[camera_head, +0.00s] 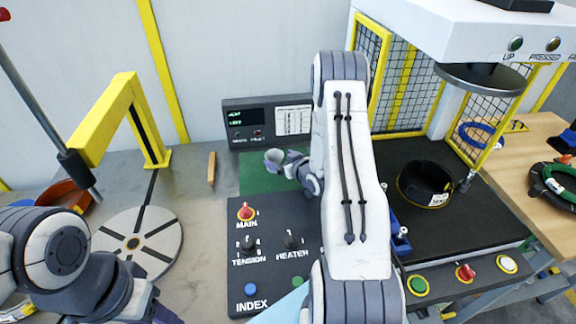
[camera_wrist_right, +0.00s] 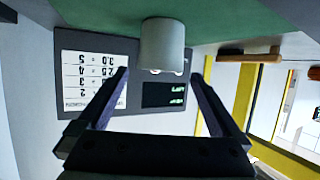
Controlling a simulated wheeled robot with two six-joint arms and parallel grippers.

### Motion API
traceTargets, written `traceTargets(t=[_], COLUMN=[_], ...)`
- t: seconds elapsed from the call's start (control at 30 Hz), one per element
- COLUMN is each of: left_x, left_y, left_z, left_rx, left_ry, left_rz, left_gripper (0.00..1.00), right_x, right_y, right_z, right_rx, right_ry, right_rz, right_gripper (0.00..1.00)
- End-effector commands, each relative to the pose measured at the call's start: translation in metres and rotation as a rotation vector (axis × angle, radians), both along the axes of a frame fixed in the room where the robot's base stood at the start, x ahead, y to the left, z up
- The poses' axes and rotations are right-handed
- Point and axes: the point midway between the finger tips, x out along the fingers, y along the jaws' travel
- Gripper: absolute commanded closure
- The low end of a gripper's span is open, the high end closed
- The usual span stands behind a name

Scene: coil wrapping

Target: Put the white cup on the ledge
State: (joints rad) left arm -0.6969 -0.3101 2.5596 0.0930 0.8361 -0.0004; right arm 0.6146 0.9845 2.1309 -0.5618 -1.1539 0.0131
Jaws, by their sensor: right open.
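The white cup (camera_head: 273,158) is small and pale, and stands on the green mat (camera_head: 254,183) in front of the display box. In the right wrist view, which is upside down, the cup (camera_wrist_right: 162,46) is in line with the gap between my fingers, just beyond their tips. My right gripper (camera_head: 284,162) is open and empty, close to the cup; it also shows in the wrist view (camera_wrist_right: 160,76). My left gripper (camera_head: 140,306) is at the lower left edge, and its jaws are not clear. I cannot tell which surface is the ledge.
The display box (camera_head: 238,126) stands right behind the mat. A wooden stick (camera_head: 211,168) lies to the left. The black control panel (camera_head: 275,240) is in front. A yellow frame (camera_head: 124,105) and round plate (camera_head: 140,240) are at left; a black coil (camera_head: 425,183) lies at right.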

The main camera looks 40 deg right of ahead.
Motion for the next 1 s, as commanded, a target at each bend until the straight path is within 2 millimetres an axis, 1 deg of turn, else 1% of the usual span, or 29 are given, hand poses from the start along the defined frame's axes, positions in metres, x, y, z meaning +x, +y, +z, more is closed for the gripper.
traceTargets(t=[0.03, 0.1, 0.3, 0.4, 0.5, 0.67, 0.8, 0.87, 0.97, 1.0], left_x=[0.0, 0.0, 0.0, 0.0, 0.0, 0.0, 0.0, 0.0, 0.0, 0.0], left_y=[0.0, 0.0, 0.0, 0.0, 0.0, 0.0, 0.0, 0.0, 0.0, 0.0], left_z=[-0.005, -0.009, -0.016, -0.019, -0.02, -0.02, -0.02, -0.02, -0.02, -0.02], left_rx=[0.0, 0.001, 0.001, 0.001, 0.001, 0.001, 0.001, 0.001, 0.001, 0.0], left_ry=[0.0, 0.001, 0.001, 0.001, 0.001, 0.001, 0.001, 0.001, 0.001, 0.0], left_rz=[0.0, 0.0, 0.0, 0.0, 0.0, 0.0, 0.0, 0.0, 0.0, 0.0], left_gripper=[0.5, 0.5, 0.5, 0.5, 0.5, 0.5, 0.5, 0.5, 0.5, 0.5], right_x=[-0.01, -0.025, -0.064, -0.078, -0.087, -0.092, -0.089, -0.084, -0.073, -0.069], right_y=[0.0, 0.0, 0.003, 0.004, 0.005, 0.006, 0.012, 0.021, 0.047, 0.061], right_z=[0.002, 0.008, 0.025, 0.031, 0.035, 0.038, 0.039, 0.04, 0.043, 0.045], right_rx=[0.001, 0.0, -0.001, 0.0, 0.0, 0.0, -0.009, -0.023, -0.06, -0.078], right_ry=[0.0, 0.0, -0.001, -0.002, -0.001, -0.001, 0.018, 0.047, 0.134, 0.177], right_rz=[-0.003, -0.004, -0.004, -0.003, -0.002, 0.001, 0.015, 0.037, 0.09, 0.113], right_gripper=[0.0, 0.0, 0.0, 0.0, 0.0, 0.0, 0.0, 0.0, 0.0, 0.0])
